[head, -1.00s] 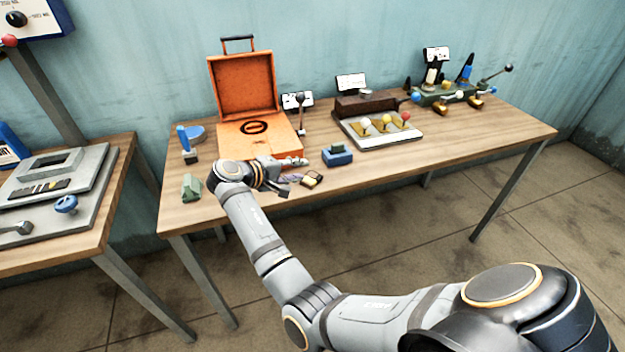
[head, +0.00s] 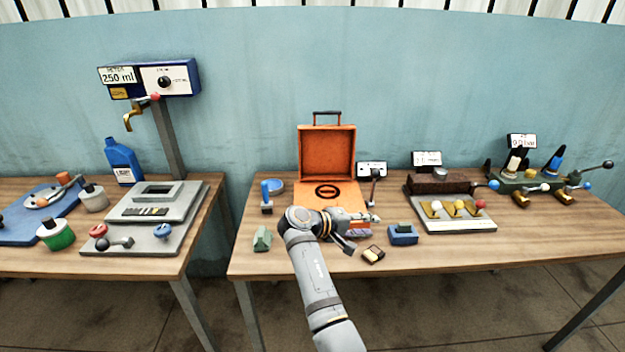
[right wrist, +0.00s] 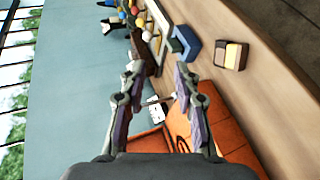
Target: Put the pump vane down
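My right gripper (head: 363,232) is over the right table, in front of the open orange case (head: 327,153). In the right wrist view its two fingers (right wrist: 157,69) are spread apart with purple inner pads, and I see nothing held between them. I cannot pick out a pump vane with certainty. A small dark and cream block (head: 374,254) lies on the table just in front of the gripper, apart from it; it also shows in the right wrist view (right wrist: 231,56). My left gripper is not in view.
A blue block (head: 403,234) lies right of the gripper. A tray with coloured balls (head: 452,224) is farther right. A green-grey block (head: 262,238) and a blue-handled tool (head: 266,196) are at the left. The table's front right is clear.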

